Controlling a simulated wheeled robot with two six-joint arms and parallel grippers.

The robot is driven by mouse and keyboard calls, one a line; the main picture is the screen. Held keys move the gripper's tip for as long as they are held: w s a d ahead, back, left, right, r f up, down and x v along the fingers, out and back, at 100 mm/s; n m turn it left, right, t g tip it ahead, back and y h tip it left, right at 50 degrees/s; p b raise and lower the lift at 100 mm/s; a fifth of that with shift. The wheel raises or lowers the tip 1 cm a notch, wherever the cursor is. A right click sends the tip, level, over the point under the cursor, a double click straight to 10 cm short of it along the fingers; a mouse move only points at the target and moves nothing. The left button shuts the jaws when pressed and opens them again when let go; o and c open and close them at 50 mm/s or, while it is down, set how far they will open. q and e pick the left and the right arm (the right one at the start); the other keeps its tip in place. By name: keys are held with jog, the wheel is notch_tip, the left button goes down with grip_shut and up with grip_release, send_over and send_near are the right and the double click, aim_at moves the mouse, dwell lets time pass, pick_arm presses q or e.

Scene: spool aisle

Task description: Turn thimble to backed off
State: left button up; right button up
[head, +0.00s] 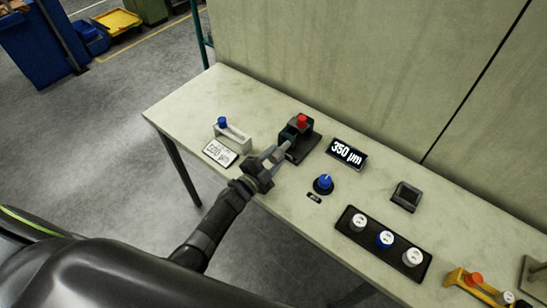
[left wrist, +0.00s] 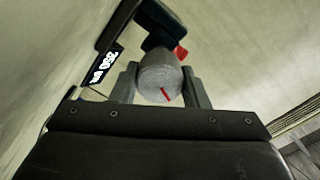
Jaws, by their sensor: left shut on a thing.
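The thimble (left wrist: 158,78) is a grey knurled cylinder. Its end face carries a red line slanting to the lower right in the left wrist view. My left gripper (left wrist: 161,84) is shut on it, one finger on each side. In the head view my left gripper (head: 275,156) reaches the dark micrometer stand (head: 306,146), and its fingers largely hide the thimble. A red knob (head: 302,119) tops the stand. The black display (head: 347,152) beside it reads 350 µm; it also shows in the left wrist view (left wrist: 105,66). My right gripper is not in view.
A white card (head: 220,152) reading 500 µm lies left of the stand, by a pale block with a blue knob (head: 222,121). A blue dial (head: 323,183), a black panel with three knobs (head: 348,226) and a small dark tray (head: 406,197) stand to the right.

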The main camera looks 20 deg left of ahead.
pick_arm(q)
jog(key=o, duration=1)
jog(key=b+v, duration=0.1)
jog(key=v, duration=1.6)
jog(key=shift+s+a+b, duration=0.1)
jog(key=shift+s+b, duration=0.15)
jog(key=shift+b, duration=0.05)
